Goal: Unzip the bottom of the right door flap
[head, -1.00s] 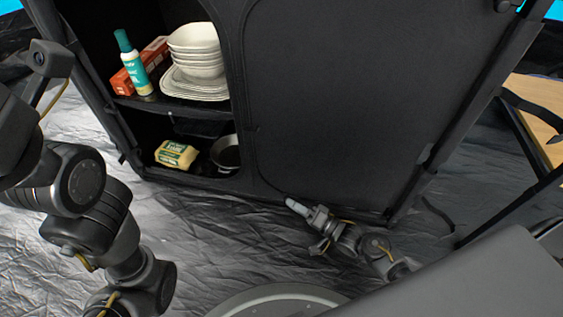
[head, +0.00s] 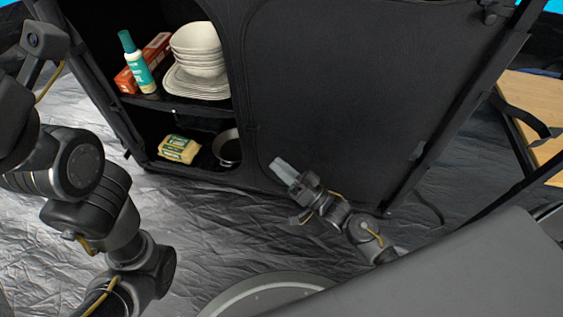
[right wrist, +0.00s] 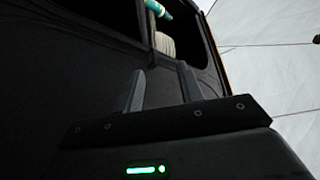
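The right door flap (head: 365,90) is a black fabric panel covering the right half of the cabinet. It hangs closed, with a curved seam along its left and bottom edges. I cannot make out the zipper pull. My right gripper (head: 284,170) is in front of the flap's lower left corner, fingers pointing up and left. The right wrist view shows its two fingers (right wrist: 160,88) apart with nothing between them, near the dark fabric. Whether they touch it I cannot tell. My left arm is at the left, but its gripper is out of view.
The cabinet's left side is open. A wooden table (head: 535,110) stands at right. The crinkled grey floor (head: 215,220) is clear.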

